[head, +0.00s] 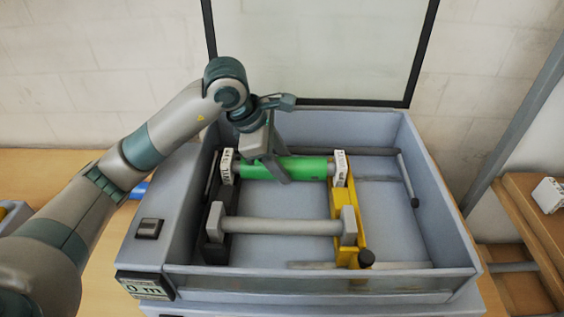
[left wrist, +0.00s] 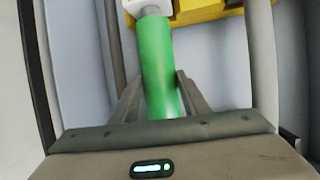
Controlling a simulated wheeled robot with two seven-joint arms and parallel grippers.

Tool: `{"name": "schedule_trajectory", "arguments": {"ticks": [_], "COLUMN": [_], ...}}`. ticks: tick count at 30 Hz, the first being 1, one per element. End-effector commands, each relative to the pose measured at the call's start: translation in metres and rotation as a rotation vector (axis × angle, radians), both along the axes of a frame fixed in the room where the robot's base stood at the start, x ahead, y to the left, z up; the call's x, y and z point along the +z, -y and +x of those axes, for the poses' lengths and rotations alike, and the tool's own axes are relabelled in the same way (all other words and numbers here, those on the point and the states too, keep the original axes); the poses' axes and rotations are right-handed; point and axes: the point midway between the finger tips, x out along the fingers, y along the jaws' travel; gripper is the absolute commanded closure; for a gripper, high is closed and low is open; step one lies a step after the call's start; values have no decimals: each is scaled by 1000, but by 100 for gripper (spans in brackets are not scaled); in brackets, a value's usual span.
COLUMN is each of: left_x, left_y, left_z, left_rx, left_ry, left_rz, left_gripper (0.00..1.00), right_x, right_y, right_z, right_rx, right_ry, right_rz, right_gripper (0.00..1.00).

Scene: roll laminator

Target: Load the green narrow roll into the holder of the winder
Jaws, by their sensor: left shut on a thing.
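The green narrow roll (head: 300,168) lies level inside the open laminator box, between a white-marked end on the black left bracket and one on the yellow right bracket (head: 352,220). My left gripper (head: 280,172) is over the roll from above, with its fingers on either side and shut on it. In the left wrist view the green roll (left wrist: 158,65) runs between the two fingers (left wrist: 163,95), with a white end piece beside the yellow part. Whether the roll's ends are seated in the brackets cannot be told. My right gripper is not in view.
A grey roller (head: 280,226) spans the brackets in front of the green roll. The laminator's walls (head: 430,200) surround them, and its clear lid (head: 320,50) stands up behind. A wooden shelf (head: 525,225) stands at the right. The box floor right of the yellow bracket is mostly free.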

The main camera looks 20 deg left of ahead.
Motion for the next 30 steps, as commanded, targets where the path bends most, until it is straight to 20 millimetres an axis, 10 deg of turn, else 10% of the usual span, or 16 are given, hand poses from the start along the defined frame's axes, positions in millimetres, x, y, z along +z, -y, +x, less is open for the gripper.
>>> {"name": "schedule_trajectory", "arguments": {"ticks": [7,8,10,30], "left_x": [-1,-2,-2,12], "left_y": [0,0,0,0], "left_z": [0,0,0,0], "left_rx": [0,0,0,1], "left_ry": [2,0,0,0], "left_rz": [-2,0,0,-1], "left_gripper": [96,56,40,40], "right_x": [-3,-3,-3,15], "right_y": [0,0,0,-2], "right_z": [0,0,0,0], "right_rx": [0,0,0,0], "right_ry": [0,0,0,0], "right_rz": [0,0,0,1], "right_gripper": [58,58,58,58]}}
